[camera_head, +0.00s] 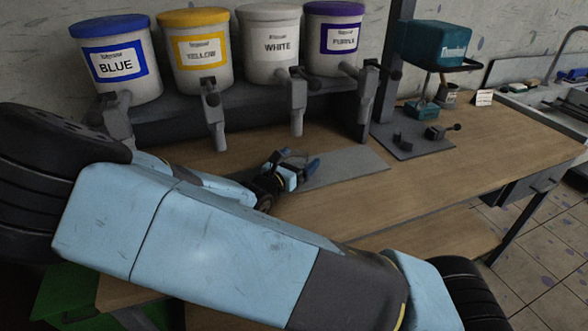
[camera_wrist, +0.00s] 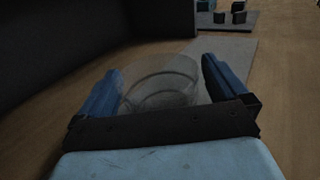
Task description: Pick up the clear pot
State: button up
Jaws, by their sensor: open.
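The clear pot (camera_wrist: 163,82) shows in the wrist view as a round, see-through vessel between the two blue fingers of my gripper (camera_wrist: 160,88). The fingers stand apart on either side of it, with small gaps at the sides; I cannot tell whether either one touches it. My gripper also shows in the head view (camera_head: 300,166), low over the wooden worktop below the paint dispensers. In the head view I cannot make out the pot; my gripper and arm cover that spot.
Paint tubs labelled blue (camera_head: 117,66), yellow (camera_head: 199,52), white (camera_head: 275,46) and purple (camera_head: 341,40) stand on a dark shelf with taps hanging down. A grey flat plate (camera_head: 350,168) lies beside my gripper. A teal machine (camera_head: 433,43) stands at the right. The worktop (camera_head: 480,140) is mostly clear there.

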jog(key=shift+w+d, duration=0.3)
jog(key=shift+w, duration=0.1)
jog(key=shift+c, duration=0.5)
jog(key=c, duration=1)
jog(key=shift+r, duration=0.15)
